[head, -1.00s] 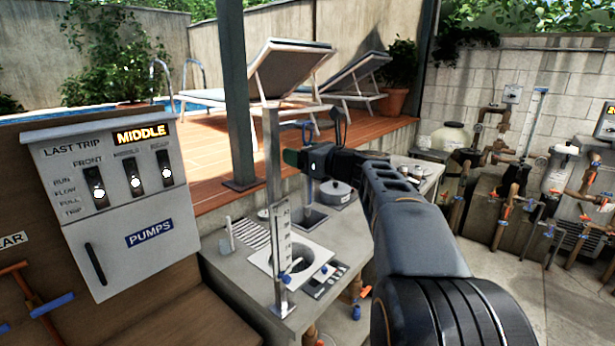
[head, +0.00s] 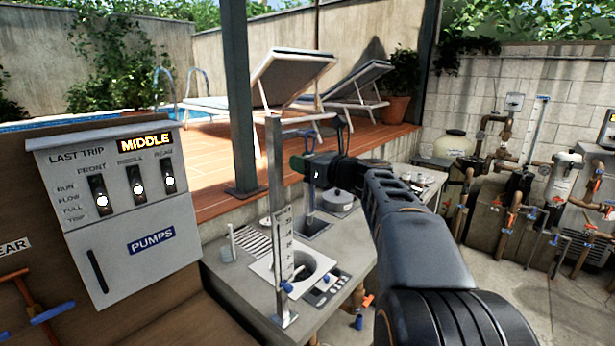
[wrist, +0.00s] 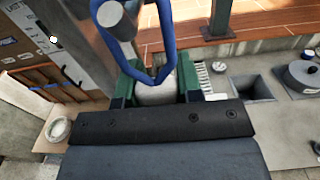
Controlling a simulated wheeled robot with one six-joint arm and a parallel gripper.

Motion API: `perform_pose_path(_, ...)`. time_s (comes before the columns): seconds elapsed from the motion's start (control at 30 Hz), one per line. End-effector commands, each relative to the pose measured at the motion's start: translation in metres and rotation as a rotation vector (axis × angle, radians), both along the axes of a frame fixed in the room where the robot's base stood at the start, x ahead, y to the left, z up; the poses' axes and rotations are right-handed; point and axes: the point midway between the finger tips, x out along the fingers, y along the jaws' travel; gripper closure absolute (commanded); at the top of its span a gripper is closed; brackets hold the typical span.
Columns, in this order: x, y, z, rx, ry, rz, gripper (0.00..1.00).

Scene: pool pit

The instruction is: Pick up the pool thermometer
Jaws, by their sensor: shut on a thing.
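My gripper (head: 303,168) is above the grey counter, seen from the side in the head view. In the wrist view its green fingers (wrist: 153,90) are shut on the pale body of the pool thermometer (wrist: 157,93). A blue cord loop (wrist: 166,45) rises from between the fingers toward the camera. The fingers and wrist hide most of the thermometer.
A metal post with a scale (head: 284,235) stands close left of my gripper. The counter (head: 235,275) holds a round basin, a small sink and a lidded pot (head: 337,200). A pump cabinet (head: 125,225) is at left, pipework at right.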

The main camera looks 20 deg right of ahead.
Motion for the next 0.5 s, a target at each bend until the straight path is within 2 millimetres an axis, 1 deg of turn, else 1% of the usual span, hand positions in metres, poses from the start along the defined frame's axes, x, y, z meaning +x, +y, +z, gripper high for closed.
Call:
perform_pose_path(0.13,0.0,0.0,0.005,-0.001,-0.002,0.0,1.0)
perform_pose_path(0.27,0.0,0.0,0.017,-0.002,-0.003,0.0,1.0)
perform_pose_path(0.37,-0.016,-0.008,0.014,-0.001,-0.002,-0.004,1.0)
perform_pose_path(0.5,-0.042,-0.021,0.013,0.0,-0.002,-0.006,1.0)
